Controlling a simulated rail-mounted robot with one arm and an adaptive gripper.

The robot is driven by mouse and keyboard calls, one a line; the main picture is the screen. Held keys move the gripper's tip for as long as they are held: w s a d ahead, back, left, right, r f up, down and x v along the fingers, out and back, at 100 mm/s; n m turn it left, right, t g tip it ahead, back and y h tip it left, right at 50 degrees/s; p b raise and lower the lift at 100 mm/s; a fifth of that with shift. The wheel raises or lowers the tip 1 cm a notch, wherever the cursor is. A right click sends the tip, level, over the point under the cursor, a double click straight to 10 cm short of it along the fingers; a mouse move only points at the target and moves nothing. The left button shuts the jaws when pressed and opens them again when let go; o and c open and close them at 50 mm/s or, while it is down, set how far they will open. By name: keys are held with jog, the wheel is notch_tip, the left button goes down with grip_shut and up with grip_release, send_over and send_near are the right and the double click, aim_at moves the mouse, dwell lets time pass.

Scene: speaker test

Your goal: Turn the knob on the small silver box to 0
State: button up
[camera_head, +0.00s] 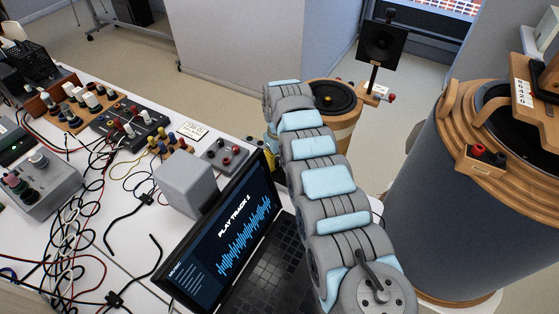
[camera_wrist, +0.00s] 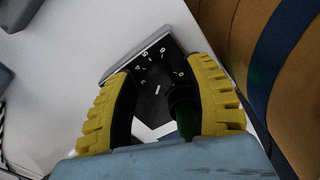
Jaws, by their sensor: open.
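In the wrist view, the small silver box (camera_wrist: 126,61) has a bright edge and a black face with white marks and figures. A dark knob (camera_wrist: 184,108) shows at the right of this face, close to the right finger; its pointer setting is not clear. My gripper (camera_wrist: 163,68) is open, with a yellow-padded finger on each side of the face. I cannot tell whether either finger touches the knob. In the head view, only a bit of yellow shows beside my arm at the table's far right edge, and the silver box is hidden there.
An open laptop (camera_head: 225,235) and a plain grey box (camera_head: 187,183) stand left of my arm. Cables, knob boxes and a black mixer (camera_head: 130,125) crowd the white table (camera_head: 120,210). A large round speaker (camera_head: 425,190) stands at right, a smaller one (camera_head: 333,97) beyond my arm.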

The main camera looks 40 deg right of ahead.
grip_shut()
jog(key=p, duration=0.2)
jog(key=shift+w+a+r+n+p, duration=0.1)
jog(key=shift+r+n+p, duration=0.1)
jog(key=shift+n+p, duration=0.2)
jog(key=n+p, duration=0.2)
jog(key=p, duration=0.1)
jog(key=n, duration=0.3)
jog(key=shift+f, duration=0.15)
jog(key=shift+n, duration=2.2)
jog(key=shift+f, duration=0.1)
